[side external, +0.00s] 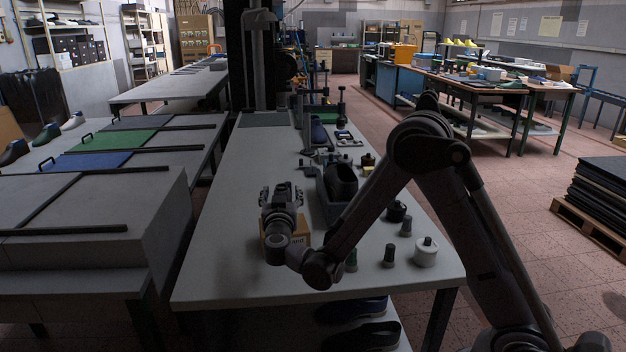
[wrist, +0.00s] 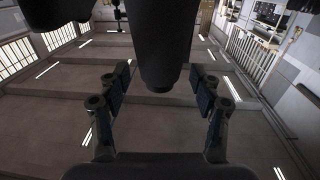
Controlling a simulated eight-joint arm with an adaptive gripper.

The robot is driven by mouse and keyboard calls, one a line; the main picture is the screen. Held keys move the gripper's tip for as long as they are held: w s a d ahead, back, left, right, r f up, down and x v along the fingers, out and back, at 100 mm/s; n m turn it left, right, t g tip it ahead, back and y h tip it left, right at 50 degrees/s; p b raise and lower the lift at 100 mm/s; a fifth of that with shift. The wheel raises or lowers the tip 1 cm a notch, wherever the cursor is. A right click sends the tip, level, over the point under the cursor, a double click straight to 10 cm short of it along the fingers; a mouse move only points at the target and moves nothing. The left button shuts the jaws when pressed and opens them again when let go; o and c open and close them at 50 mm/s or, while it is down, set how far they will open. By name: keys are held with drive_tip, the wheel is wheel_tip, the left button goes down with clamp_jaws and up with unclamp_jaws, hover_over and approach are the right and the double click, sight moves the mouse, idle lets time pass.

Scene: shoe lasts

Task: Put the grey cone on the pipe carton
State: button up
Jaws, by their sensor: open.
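A small brown carton (side external: 301,229) with dark lettering stands on the grey-white bench, partly hidden behind my wrist; I take it for the pipe carton. Two small grey tapered pieces, one (side external: 389,256) nearer the front and one (side external: 405,227) behind it, stand upright on the bench to the right of my forearm. I cannot tell which is the grey cone. My gripper (side external: 282,192) is open near the carton, well left of both pieces. In the wrist view my gripper's (wrist: 162,103) fingers are spread, with ceiling behind. A dark tapered shape (wrist: 164,45) hangs in from the top; I cannot identify it.
The bench's front left is clear.

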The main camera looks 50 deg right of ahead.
drive_tip(key=shift+a+r, duration=0.1)
drive_tip(key=shift+r, duration=0.05)
drive_tip(key=v, duration=1.2)
drive_tip(key=s+d+f+n+g+y, duration=0.2)
drive_tip(key=s+d+n+g+y, duration=0.3)
drive_tip(key=s, duration=0.3)
drive_tip(key=s+a+n+y, duration=0.4)
drive_tip(key=s+a+y, duration=0.2)
drive_tip(key=s+y, duration=0.2)
drive_tip(key=shift+s+f+n+y, duration=0.3)
drive_tip(key=shift+s+n, duration=0.1)
drive_tip(key=shift+s, duration=0.75)
